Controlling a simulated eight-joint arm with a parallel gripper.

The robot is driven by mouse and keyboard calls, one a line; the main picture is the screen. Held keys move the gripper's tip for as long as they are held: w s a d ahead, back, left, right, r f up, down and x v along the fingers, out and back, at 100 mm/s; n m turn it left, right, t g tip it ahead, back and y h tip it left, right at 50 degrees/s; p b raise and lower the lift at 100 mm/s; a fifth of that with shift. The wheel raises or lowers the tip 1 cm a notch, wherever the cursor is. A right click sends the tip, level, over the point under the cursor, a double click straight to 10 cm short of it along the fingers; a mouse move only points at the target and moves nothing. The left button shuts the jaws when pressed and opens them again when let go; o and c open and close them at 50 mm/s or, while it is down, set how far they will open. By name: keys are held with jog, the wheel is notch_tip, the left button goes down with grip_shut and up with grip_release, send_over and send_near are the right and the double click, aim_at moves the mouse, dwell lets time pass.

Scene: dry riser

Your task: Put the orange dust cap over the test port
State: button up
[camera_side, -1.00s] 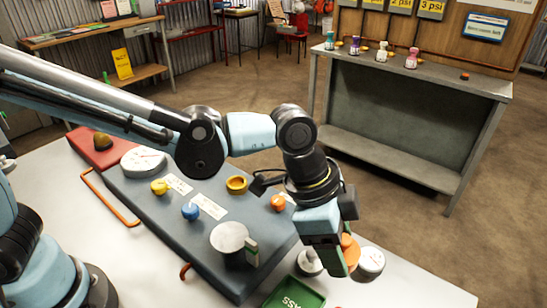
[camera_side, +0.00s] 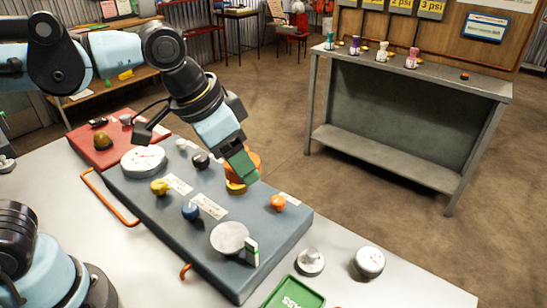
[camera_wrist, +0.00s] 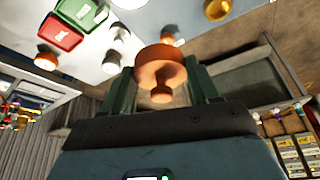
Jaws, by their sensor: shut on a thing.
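The orange dust cap (camera_wrist: 160,66) is pinched between the two green fingers of my gripper (camera_wrist: 161,82), its knob toward the palm. In the side view the cap (camera_side: 252,160) shows behind the near finger of my gripper (camera_side: 242,166). The brass-yellow ring that looks like the test port (camera_side: 236,187) stands on the grey-blue panel (camera_side: 265,238), directly below the cap in the picture. The finger hides part of the cap, and I cannot tell whether cap and ring touch.
An orange knob (camera_side: 278,202) is right of the ring, a dark knob (camera_side: 200,160) left. Blue (camera_side: 190,211) and yellow (camera_side: 159,187) knobs and a white gauge (camera_side: 143,160) stand on the panel. A green tray (camera_side: 294,294) lies in front. The metal bench (camera_side: 410,80) stands well apart.

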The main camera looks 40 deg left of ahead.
jog(key=w+a+f, duration=0.2)
jog(key=a, duration=0.1)
jog(key=w+a+f, duration=0.2)
jog(key=a, duration=0.1)
jog(key=w+a+f, duration=0.2)
jog(key=a+f, duration=0.1)
jog(key=shift+w+a, duration=0.1)
jog(key=shift+w, duration=0.3)
jog(key=shift+f, duration=1.95)
jog(key=shift+f, duration=0.6)
jog(key=o, duration=1)
jog(key=shift+o, duration=0.2)
